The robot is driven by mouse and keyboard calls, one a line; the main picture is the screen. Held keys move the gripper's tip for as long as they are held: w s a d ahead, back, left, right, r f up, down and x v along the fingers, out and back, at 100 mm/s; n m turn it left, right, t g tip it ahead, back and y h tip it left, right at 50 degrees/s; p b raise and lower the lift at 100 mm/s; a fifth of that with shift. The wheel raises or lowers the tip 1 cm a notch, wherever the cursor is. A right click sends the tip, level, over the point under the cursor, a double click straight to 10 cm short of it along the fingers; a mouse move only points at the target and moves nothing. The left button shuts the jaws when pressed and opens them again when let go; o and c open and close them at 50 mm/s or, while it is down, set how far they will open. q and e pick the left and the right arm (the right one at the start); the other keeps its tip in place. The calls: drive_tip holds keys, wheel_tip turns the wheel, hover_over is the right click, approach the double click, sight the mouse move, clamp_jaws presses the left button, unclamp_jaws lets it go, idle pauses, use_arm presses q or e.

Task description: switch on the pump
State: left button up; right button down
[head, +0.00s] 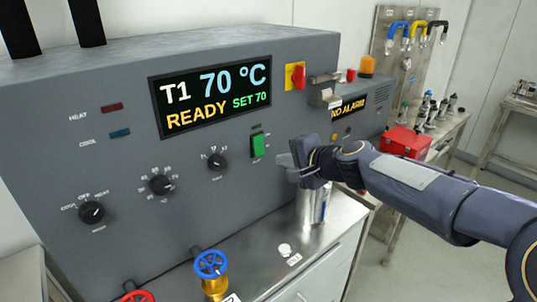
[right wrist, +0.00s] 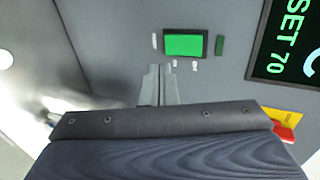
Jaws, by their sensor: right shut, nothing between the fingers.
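A green rocker switch (head: 258,146) sits on the grey control panel (head: 210,215), below the display and right of the knobs. It also shows in the right wrist view as a bright green rectangle in a dark frame (right wrist: 184,44). Its label is too small to read, so I cannot tell whether it is the pump's. A small dark green indicator (right wrist: 219,46) is beside it. My right gripper (head: 284,160) is shut and empty, its fingertips pointing at the panel just right of and below the switch, seemingly apart from it. My left gripper is not in view.
The display (head: 213,92) reads T1 70 °C, READY, SET 70. A red switch on a yellow plate (head: 296,76) is to its right. Several black knobs are on the left. A metal cylinder (head: 313,204) stands below my gripper. A blue valve wheel (head: 210,264) is in front.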

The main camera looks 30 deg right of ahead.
sight(261, 153)
drive_tip(key=x, duration=0.3)
drive_tip(key=r+p+x, duration=0.1)
drive_tip(key=x, duration=0.2)
drive_tip(key=shift+w+a, duration=0.1)
drive_tip(key=shift+w, duration=0.35)
drive_tip(key=shift+f, duration=0.1)
drive_tip(key=shift+f+b, duration=0.1)
drive_tip(key=shift+b, duration=0.3)
drive_tip(key=shift+w+f+b, duration=0.2)
drive_tip(key=shift+b, duration=1.05)
drive_tip(key=shift+r+p, duration=0.25)
drive_tip(key=shift+p, duration=0.15)
drive_tip(key=shift+r+p, duration=0.75)
drive_tip(key=shift+r, duration=0.15)
drive_tip(key=shift+f, duration=0.1)
